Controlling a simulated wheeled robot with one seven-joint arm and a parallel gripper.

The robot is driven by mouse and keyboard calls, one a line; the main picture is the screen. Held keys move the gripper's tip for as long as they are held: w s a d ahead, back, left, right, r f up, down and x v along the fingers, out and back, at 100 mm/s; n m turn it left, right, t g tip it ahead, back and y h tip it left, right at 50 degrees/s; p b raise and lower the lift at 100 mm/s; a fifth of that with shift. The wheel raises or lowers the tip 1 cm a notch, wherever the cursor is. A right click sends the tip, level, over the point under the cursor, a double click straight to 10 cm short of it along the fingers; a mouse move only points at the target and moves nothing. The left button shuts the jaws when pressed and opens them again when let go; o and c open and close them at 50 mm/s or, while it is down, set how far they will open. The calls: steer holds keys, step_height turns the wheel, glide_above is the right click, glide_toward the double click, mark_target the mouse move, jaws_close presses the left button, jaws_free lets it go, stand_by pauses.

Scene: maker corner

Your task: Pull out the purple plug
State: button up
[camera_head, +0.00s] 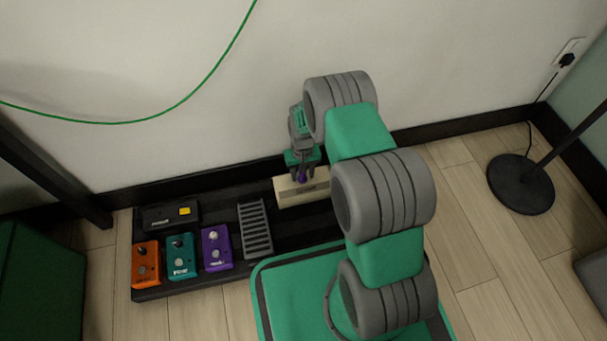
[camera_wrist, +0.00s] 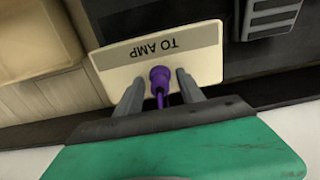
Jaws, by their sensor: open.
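The purple plug (camera_wrist: 160,80) stands at a cream box (camera_wrist: 207,55) labelled "TO AMP". In the wrist view its round purple body sits between my two grey fingers, with a gap on each side. My gripper (camera_wrist: 158,88) is open around the plug and not visibly touching it. In the head view my gripper (camera_head: 301,174) points down at the cream box (camera_head: 317,188), and a bit of the purple plug (camera_head: 301,175) shows between the fingers. The plug's lower end is hidden.
The box sits on a dark pedalboard (camera_head: 180,283) with orange (camera_head: 146,264), teal (camera_head: 181,257) and purple (camera_head: 216,248) pedals. A wall stands close behind. A green cable (camera_head: 150,118) hangs on the wall. A black lamp base (camera_head: 520,184) stands at right.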

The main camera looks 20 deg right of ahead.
steer(key=shift+c, duration=0.5)
jaws_close()
stand_by(0.8)
steer(key=shift+r+p, duration=2.3)
steer(key=shift+r, duration=0.75)
